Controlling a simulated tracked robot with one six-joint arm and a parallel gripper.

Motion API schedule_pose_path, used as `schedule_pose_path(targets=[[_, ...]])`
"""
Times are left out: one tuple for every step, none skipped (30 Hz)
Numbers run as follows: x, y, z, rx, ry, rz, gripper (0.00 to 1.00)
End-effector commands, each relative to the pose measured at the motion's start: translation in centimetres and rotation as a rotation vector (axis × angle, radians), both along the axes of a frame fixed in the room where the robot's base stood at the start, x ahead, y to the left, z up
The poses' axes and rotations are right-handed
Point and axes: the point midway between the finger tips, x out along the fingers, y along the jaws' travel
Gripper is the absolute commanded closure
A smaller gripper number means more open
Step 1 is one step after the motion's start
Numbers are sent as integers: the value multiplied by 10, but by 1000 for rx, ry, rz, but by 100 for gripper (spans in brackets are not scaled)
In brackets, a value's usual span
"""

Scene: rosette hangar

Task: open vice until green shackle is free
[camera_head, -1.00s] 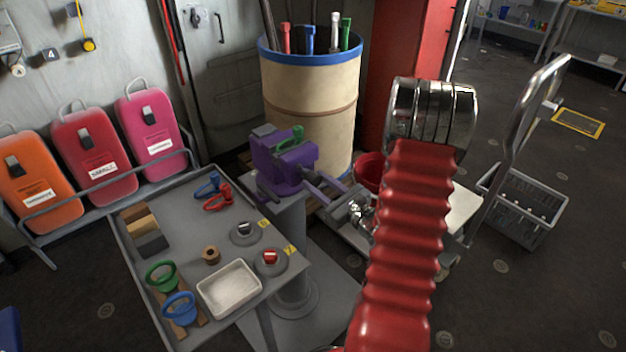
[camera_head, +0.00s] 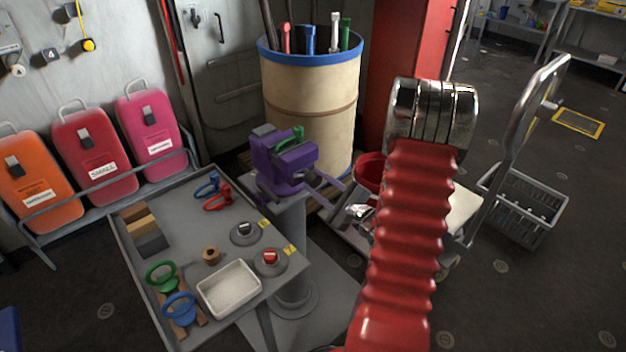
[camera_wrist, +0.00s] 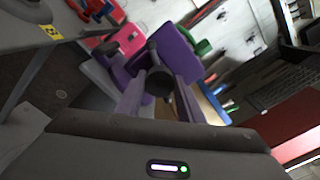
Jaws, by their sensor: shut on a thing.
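The purple vice (camera_head: 270,165) stands on a grey pedestal behind the tray table. The green shackle (camera_head: 290,136) sits at the top of its jaws; whether it is clamped or loose I cannot tell. It also shows as a green piece behind the purple jaw in the wrist view (camera_wrist: 203,47). My gripper (camera_head: 326,187) reaches the vice's front from the right, partly hidden by my red arm. In the wrist view its two fingers (camera_wrist: 158,98) lie either side of the dark round end of the vice's screw (camera_wrist: 157,80) and are shut on the vice handle there.
A table with a raised rim (camera_head: 130,235) holds coloured shackles, a white tray (camera_head: 229,288) and small blocks. A beige barrel with a blue rim (camera_head: 310,110) stands close behind the vice. A red column (camera_head: 400,45) is at its right.

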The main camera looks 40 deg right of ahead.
Motion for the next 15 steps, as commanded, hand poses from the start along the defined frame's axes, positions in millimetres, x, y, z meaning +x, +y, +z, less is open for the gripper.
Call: schedule_pose_path(targets=[[-1, 0, -1, -34, 2, 0, 100], [-1, 0, -1, -58, 1, 0, 100], [-1, 0, -1, -89, 0, 0, 100], [-1, 0, -1, -113, 0, 0, 100], [-1, 0, -1, -137, -1, 0, 100], [-1, 0, -1, -168, -2, 0, 100], [-1, 0, -1, -191, -2, 0, 100], [-1, 0, -1, -215, -3, 0, 100], [-1, 0, -1, -246, -4, 0, 100], [-1, 0, -1, -270, -5, 0, 100], [-1, 0, -1, -293, -5, 0, 100], [-1, 0, -1, -325, -6, 0, 100], [-2, 0, -1, -348, -7, 0, 100], [-2, 0, -1, -371, -7, 0, 100], [-2, 0, -1, -402, -8, 0, 100]])
